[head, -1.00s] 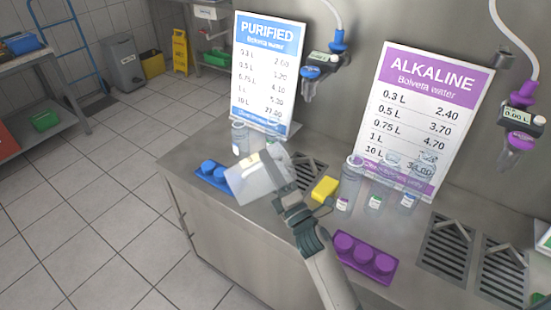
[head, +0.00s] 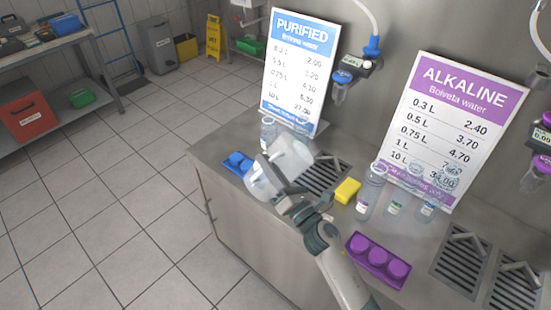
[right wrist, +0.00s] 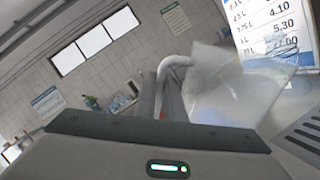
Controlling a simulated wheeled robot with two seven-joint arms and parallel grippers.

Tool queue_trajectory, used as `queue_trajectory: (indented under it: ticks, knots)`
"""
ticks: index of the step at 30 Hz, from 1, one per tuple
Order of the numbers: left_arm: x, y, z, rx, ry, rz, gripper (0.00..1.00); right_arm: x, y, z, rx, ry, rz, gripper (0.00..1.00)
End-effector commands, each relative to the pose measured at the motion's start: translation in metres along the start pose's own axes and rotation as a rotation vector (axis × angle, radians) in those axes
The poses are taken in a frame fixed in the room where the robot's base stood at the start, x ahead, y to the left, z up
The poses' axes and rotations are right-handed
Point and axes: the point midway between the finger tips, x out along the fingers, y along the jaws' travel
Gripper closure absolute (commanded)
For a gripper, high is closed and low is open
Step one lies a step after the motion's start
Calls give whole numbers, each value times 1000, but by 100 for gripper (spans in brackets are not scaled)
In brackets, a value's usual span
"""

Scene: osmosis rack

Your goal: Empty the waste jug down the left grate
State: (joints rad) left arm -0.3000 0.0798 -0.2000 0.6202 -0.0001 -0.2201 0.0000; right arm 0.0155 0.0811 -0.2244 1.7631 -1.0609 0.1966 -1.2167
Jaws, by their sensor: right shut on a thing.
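The waste jug (head: 289,158) is a translucent whitish container, held tilted in the air over the counter by my right gripper (head: 291,194). In the right wrist view the gripper's fingers (right wrist: 160,100) are shut at the jug's pale handle (right wrist: 174,64), and the cloudy jug body (right wrist: 232,92) is to their right. The left grate (head: 326,174) is a dark slotted drain in the counter, just right of the jug and partly hidden by it. A bit of the grate shows in the right wrist view (right wrist: 304,136). My left gripper is not in view.
A blue holder (head: 237,163) and a clear bottle (head: 268,132) stand close left of the jug. A yellow sponge (head: 347,190), clear bottles (head: 369,190) and a purple holder (head: 376,260) are to the right. The PURIFIED sign (head: 297,70) stands behind.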

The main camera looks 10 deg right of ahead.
Motion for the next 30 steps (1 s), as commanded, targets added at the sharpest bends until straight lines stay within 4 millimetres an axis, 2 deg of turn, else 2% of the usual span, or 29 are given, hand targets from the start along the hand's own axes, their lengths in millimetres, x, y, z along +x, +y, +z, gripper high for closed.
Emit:
queue_trajectory:
  ticks: [15,30]
  knots:
    - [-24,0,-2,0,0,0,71,10,24,-33,-231,94,0,100]
    - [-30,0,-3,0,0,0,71,13,30,-75,-415,170,0,100]
